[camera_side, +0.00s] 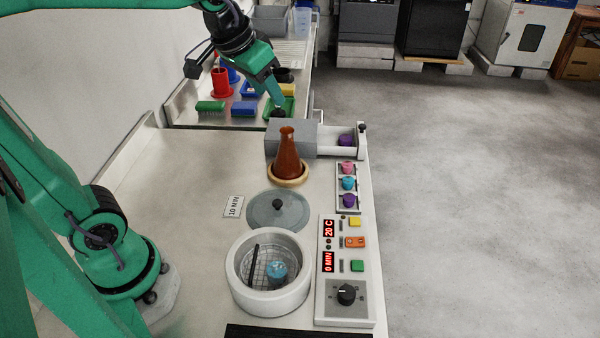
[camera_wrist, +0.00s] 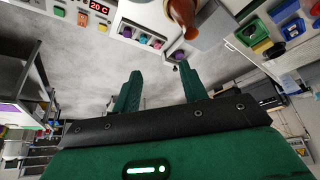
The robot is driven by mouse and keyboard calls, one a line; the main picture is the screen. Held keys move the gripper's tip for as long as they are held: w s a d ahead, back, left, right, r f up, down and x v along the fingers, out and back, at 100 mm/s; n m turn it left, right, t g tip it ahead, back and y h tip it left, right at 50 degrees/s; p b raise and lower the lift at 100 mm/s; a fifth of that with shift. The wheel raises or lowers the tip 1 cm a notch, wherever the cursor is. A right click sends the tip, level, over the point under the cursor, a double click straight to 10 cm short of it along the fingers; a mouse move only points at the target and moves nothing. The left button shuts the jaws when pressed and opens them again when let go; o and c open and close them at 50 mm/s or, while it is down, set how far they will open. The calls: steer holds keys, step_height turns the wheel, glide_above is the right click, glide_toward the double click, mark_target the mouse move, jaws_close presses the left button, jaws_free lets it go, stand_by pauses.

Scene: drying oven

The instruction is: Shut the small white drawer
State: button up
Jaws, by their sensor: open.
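The small white drawer (camera_side: 330,141) sticks out to the right from a grey housing (camera_side: 290,136) in the side view. A purple piece lies in it, and a black knob stands at its outer end. The drawer also shows in the wrist view (camera_wrist: 184,50), beyond my fingers. My gripper (camera_side: 277,110) is above and behind the grey housing in the side view, apart from the drawer. In the wrist view my gripper (camera_wrist: 160,78) has its two fingers spread with nothing between them.
A brown flask (camera_side: 288,155) stands on a round ring in front of the housing. A rack of coloured caps (camera_side: 348,186), a control panel (camera_side: 334,300), a grey lid (camera_side: 278,211) and a round white oven (camera_side: 240,290) are nearer. Brushes and coloured containers stand behind.

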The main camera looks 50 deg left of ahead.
steer(key=w, duration=0.9)
steer(key=g, duration=0.1)
glide_toward(362, 125)
steer(key=shift+f, duration=0.1)
steer(key=shift+x, duration=3.85)
steer(key=shift+w, duration=0.1)
jaws_close()
